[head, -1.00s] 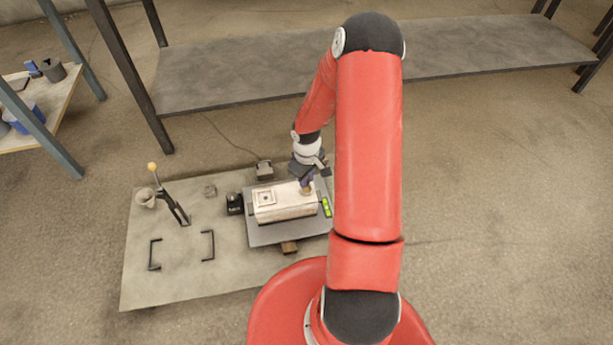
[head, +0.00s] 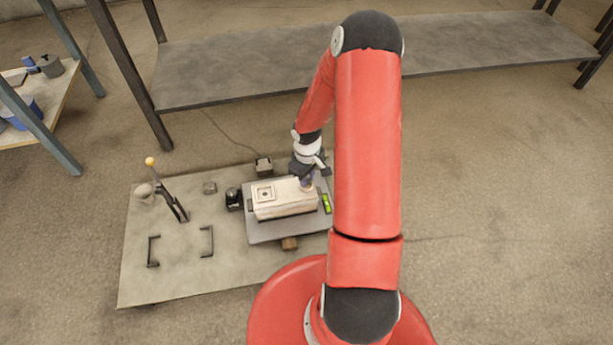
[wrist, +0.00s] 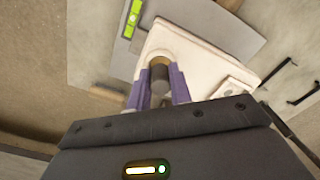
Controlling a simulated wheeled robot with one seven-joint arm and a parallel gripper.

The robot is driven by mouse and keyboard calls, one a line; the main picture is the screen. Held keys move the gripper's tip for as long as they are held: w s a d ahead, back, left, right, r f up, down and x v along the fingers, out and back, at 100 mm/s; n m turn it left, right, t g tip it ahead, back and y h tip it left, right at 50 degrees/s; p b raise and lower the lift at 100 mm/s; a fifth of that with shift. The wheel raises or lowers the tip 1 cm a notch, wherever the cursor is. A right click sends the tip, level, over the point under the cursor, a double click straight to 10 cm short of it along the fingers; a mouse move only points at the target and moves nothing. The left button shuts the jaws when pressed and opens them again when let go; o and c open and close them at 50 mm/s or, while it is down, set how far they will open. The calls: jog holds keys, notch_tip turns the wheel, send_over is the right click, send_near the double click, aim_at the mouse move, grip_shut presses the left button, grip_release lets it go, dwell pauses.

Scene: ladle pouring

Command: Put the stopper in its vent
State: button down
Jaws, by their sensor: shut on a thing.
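A cream block-shaped mould (head: 284,203) sits on a grey plate, with a square recessed opening (head: 264,194) near its left end. My gripper (wrist: 158,90) is over the mould's right end. Its purple fingers are shut on a dark grey cylindrical stopper (wrist: 160,75). In the wrist view the stopper's end lies in front of a tan ring or round opening at the mould's end, probably the vent (wrist: 157,58). I cannot tell how far the stopper is inside it. In the head view the fingers (head: 306,182) hide most of the stopper.
A green level (head: 326,203) lies on the grey plate (head: 262,233) right of the mould. A black device (head: 234,199) stands to the left.

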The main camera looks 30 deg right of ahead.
jog(key=shift+f+b, duration=0.85)
jog(key=shift+f, duration=0.2)
dwell(0.7)
jog(key=c, duration=1.3)
grip_release()
jog(key=shift+c, duration=0.2)
jog(key=shift+o, duration=0.5)
jog(key=shift+r, duration=0.4)
jog(key=shift+o, duration=0.3)
notch_tip(320, 180, up, 8)
jog(key=shift+f+p, duration=0.1)
jog(key=shift+p, duration=0.9)
jog(key=s+a+r+m+t+h+p, duration=0.1)
jog(key=s+a+r, duration=0.1)
jog(key=r, duration=0.6)
jog(key=s+a+r, duration=0.2)
jog(key=r, duration=0.5)
jog(key=s+a+r+m+t+h+p, duration=0.1)
jog(key=s+a+r, duration=0.1)
jog(key=r, duration=0.6)
jog(key=s+a+r+m+t+y+p, duration=0.1)
jog(key=s+a+r, duration=0.3)
jog(key=s+r, duration=0.2)
jog(key=s+a+r+m+t+y+p, duration=0.1)
jog(key=s+a+r+t, duration=0.1)
jog(key=s+r, duration=0.4)
jog(key=shift+s+a+r+t, duration=0.25)
jog(key=shift+s+a+t, duration=0.05)
jog(key=shift+s+a, duration=0.65)
